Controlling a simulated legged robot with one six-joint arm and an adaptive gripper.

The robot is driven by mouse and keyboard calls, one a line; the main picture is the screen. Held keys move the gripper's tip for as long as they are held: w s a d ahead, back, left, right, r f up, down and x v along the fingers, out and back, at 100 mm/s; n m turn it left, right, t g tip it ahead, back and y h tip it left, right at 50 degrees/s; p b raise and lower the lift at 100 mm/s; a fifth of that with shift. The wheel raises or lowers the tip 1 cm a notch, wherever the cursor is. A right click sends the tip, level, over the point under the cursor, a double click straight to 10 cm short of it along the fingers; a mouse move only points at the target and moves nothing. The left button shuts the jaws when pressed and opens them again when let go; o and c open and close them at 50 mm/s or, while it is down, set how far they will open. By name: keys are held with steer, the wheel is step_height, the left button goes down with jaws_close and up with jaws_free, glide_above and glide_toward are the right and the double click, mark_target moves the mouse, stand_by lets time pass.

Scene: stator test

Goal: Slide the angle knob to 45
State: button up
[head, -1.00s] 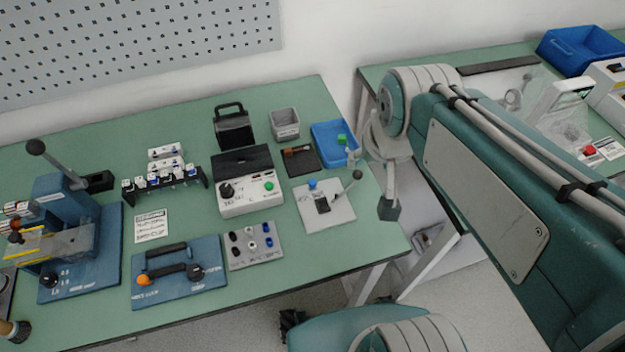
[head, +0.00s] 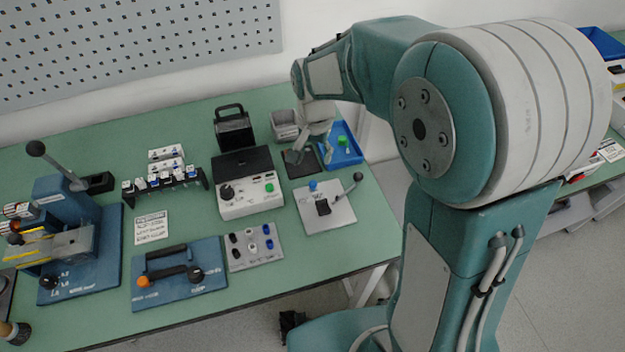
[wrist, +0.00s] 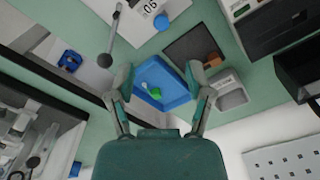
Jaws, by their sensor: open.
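A white plate (head: 338,217) stands at the right end of the green bench. It carries a black block (head: 322,207), a blue knob (head: 312,185) and a grey lever with a dark ball (head: 358,177). In the wrist view this plate (wrist: 128,24) bears printed digits, and the lever's ball (wrist: 104,61) is near the left finger. No readable mark shows which part is the angle knob. My gripper (wrist: 158,78) is open and empty, with its fingers apart over the blue tray (wrist: 178,92). In the head view my arm partly hides it.
The blue tray (head: 349,160) holds a green piece (head: 343,141). A grey bin (head: 284,121) and a dark mat stand beside it. A white control box (head: 250,197) is left of the plate. Blue panels and a press stand further left. My arm covers the right side.

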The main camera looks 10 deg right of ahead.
mark_target(313, 182)
step_height(313, 182, down, 12)
steer(key=shift+w+a+r, duration=0.15)
steer(key=shift+r, duration=0.1)
stand_by(0.3)
